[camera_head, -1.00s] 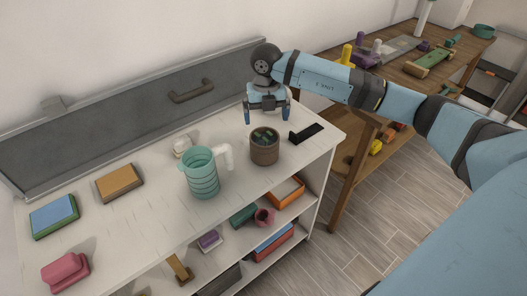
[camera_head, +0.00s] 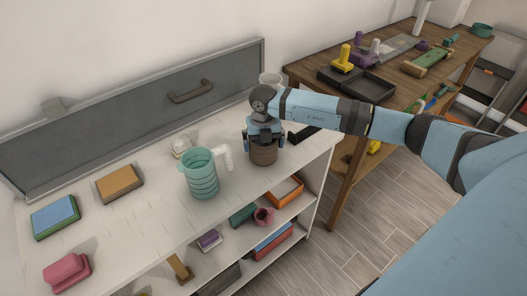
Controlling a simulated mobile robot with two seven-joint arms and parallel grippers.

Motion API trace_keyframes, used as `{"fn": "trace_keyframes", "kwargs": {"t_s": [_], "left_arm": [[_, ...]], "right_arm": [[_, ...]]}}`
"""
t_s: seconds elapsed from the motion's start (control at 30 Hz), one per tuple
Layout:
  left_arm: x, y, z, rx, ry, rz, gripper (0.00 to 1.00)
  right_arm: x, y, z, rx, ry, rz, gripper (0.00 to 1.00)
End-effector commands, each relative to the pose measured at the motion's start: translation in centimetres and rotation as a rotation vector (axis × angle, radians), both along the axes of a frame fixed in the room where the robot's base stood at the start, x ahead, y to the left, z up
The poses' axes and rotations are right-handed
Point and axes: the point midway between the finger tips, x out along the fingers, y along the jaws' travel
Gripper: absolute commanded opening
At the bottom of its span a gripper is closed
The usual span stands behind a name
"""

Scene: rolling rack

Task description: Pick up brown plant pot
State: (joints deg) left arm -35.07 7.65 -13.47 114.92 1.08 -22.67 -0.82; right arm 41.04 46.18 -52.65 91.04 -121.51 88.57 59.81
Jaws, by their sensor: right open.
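The brown plant pot (camera_head: 263,156) stands upright on the white rack's top shelf (camera_head: 130,222), near its right end. My right gripper (camera_head: 264,146) comes from above, with its open fingers on the left and right sides of the pot's upper part. The hand hides the pot's rim and the plant inside it. I cannot tell whether the fingers touch the pot. My left gripper is not in view.
A teal pitcher (camera_head: 201,174) with a white handle stands just left of the pot. A black item (camera_head: 303,134) lies close on the right. A wooden table (camera_head: 412,88) stands beyond the rack. Orange, blue and pink blocks lie farther left.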

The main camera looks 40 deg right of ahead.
Motion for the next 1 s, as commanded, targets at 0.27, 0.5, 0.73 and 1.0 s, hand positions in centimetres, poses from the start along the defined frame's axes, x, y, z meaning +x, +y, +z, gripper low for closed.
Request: {"fn": "trace_keyframes", "kwargs": {"t_s": [0.27, 0.5, 0.73, 1.0], "left_arm": [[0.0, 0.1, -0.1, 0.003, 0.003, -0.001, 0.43], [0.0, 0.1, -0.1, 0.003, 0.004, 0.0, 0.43], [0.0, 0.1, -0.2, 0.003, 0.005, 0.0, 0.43], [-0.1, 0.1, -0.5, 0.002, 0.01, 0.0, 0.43]], "right_arm": [[0.0, 0.0, 0.0, 0.0, 0.0, 0.0, 0.52], [0.0, 0.0, 0.2, 0.0, -0.001, 0.0, 0.52], [0.1, -0.1, 1.8, 0.0, -0.004, 0.0, 0.52], [0.2, -0.1, 8.0, 0.0, -0.008, 0.0, 0.52]]}}
